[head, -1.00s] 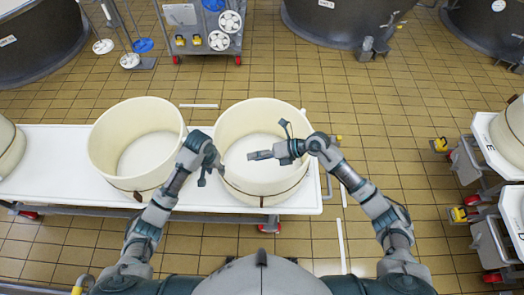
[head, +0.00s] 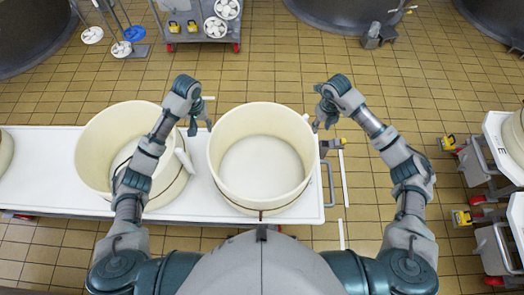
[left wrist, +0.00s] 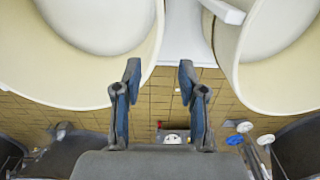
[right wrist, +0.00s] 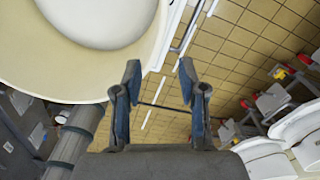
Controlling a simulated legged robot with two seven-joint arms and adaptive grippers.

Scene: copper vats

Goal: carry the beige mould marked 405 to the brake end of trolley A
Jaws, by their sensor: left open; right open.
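A round beige mould (head: 262,196), open at the top, stands upright near the right end of a long white trolley (head: 40,165). A second beige mould (head: 92,178) stands to its left, partly hidden by my left arm. I can read no number on either and no letter on this trolley. My left gripper (head: 203,124) is open and empty by the right mould's upper left rim, in the gap between the moulds. My right gripper (head: 322,124) is open and empty by its upper right rim. The mould's wall also shows in the left wrist view (left wrist: 145,70) and right wrist view (right wrist: 70,85).
Trolleys with beige moulds, one lettered E (head: 497,130), stand at the right. Dark vats (head: 350,18) and a wheeled rack (head: 190,32) are at the back. Tiled floor between is clear.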

